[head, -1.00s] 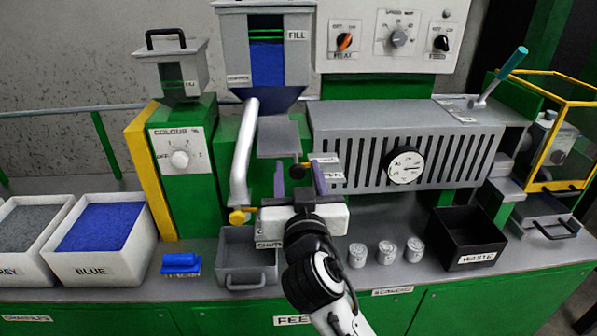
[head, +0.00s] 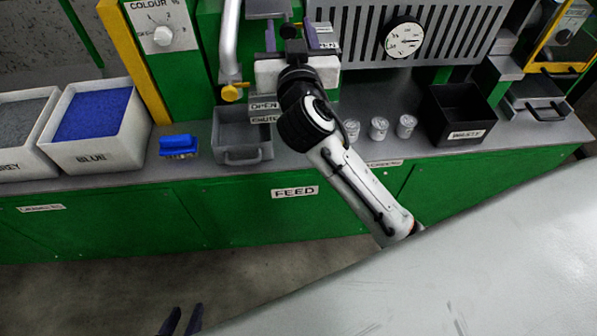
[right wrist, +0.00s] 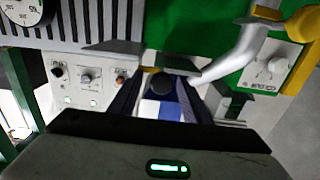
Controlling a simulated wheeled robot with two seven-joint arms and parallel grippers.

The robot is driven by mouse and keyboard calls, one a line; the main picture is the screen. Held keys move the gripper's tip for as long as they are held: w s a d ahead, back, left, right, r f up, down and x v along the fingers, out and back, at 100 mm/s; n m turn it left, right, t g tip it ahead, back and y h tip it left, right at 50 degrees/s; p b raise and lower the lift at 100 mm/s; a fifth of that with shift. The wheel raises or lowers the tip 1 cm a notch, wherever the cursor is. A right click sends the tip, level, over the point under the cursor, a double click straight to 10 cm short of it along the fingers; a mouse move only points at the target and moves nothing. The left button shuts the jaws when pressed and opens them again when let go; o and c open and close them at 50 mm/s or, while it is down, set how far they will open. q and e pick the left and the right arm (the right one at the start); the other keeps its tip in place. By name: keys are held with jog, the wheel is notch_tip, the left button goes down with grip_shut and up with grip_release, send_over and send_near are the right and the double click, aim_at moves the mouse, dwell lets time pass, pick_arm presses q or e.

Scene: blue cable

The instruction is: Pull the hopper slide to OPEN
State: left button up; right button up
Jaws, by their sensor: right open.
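The hopper slide shows as a black knob (head: 289,31) in front of the green machine, at the top of the head view. My right gripper (head: 291,38) is at the slide, its two purple-grey fingers apart on either side of the knob. In the right wrist view the round black knob (right wrist: 161,84) sits between the spread fingers; contact is not visible. The slide plate is mostly hidden. An OPEN label (head: 263,106) is on the front above the CHUTE label. My left gripper (head: 183,320) is low at the bottom edge, fingers apart and empty.
A grey drawer-like tray (head: 242,142) stands below the chute. A blue brush (head: 179,146) and the BLUE bin (head: 97,150) are left. Several small cups (head: 379,128) and the black WASTE box (head: 461,114) are right. A yellow-ended pipe (head: 231,92) stands close to my right gripper.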

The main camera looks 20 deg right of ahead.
jog(key=v, duration=0.7)
jog(key=s+a+f+n+g+y+p, duration=0.1)
jog(key=s+f, duration=0.3)
jog(key=f, duration=0.4)
jog(key=s+a+f+n+g+y+p, duration=0.1)
jog(key=s+f+n+g+y, duration=0.1)
jog(key=f, duration=0.7)
jog(key=s+a+f+n+g+y+p, duration=0.1)
jog(key=s+a+f+n+g+y, duration=0.1)
jog(key=s+f, duration=0.4)
jog(key=shift+f+g+y+p, duration=0.35)
jog(key=shift+f+g+y, duration=0.4)
jog(key=shift+f, duration=0.65)
jog(key=shift+s, duration=0.1)
